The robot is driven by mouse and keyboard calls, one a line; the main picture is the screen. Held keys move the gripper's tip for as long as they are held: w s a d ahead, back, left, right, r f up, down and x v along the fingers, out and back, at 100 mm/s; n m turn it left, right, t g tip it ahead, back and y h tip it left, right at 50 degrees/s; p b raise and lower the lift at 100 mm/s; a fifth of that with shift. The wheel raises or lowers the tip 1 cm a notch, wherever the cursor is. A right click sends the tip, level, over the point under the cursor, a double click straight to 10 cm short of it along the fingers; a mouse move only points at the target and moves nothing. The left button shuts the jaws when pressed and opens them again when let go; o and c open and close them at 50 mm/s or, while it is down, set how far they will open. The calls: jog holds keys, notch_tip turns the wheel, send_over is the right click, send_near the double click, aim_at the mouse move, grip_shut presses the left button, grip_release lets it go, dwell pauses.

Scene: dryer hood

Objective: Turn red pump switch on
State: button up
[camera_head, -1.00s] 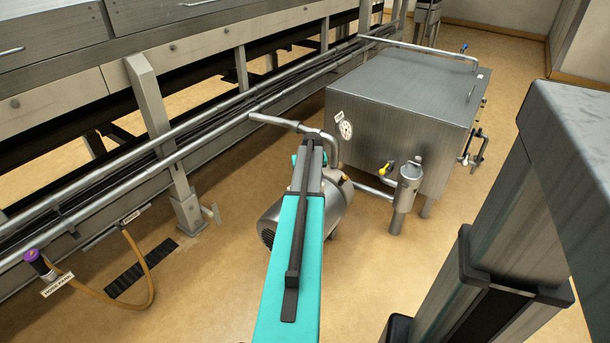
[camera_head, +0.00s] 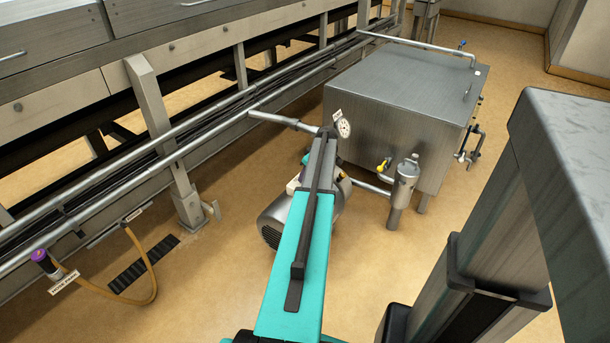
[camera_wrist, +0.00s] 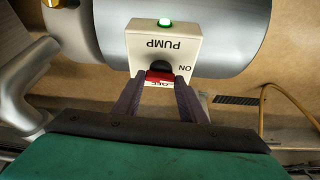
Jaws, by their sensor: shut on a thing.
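The pump's switch box (camera_wrist: 188,47) is cream-coloured, with the upside-down word PUMP and a green light (camera_wrist: 165,22) in the wrist view. Its red switch (camera_wrist: 159,77) sits at the box's lower edge, beside OFF lettering that is partly hidden; ON is marked to its right. My gripper (camera_wrist: 160,86) has its two dark fingers closed on the red switch. In the head view the silver pump (camera_head: 272,222) stands on the floor, largely behind my teal arm. A corner of the switch box (camera_head: 293,185) shows left of the arm; my gripper is hidden there.
A steel tank (camera_head: 400,105) stands behind the pump, with a yellow-handled valve (camera_head: 383,166) and a filter housing (camera_head: 405,185) at its front. Long pipes run along the machine at left. A tan hose (camera_head: 150,270) loops near a floor grate (camera_head: 143,264).

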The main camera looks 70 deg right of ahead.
jog(key=shift+w+n, duration=0.3)
jog(key=shift+n, duration=0.2)
jog(key=o, duration=1.1)
jog(key=shift+c, duration=0.2)
jog(key=shift+s, duration=0.15)
jog(key=p+v, duration=0.2)
jog(key=v, duration=1.2)
jog(key=shift+d, duration=0.25)
jog(key=shift+f, duration=0.1)
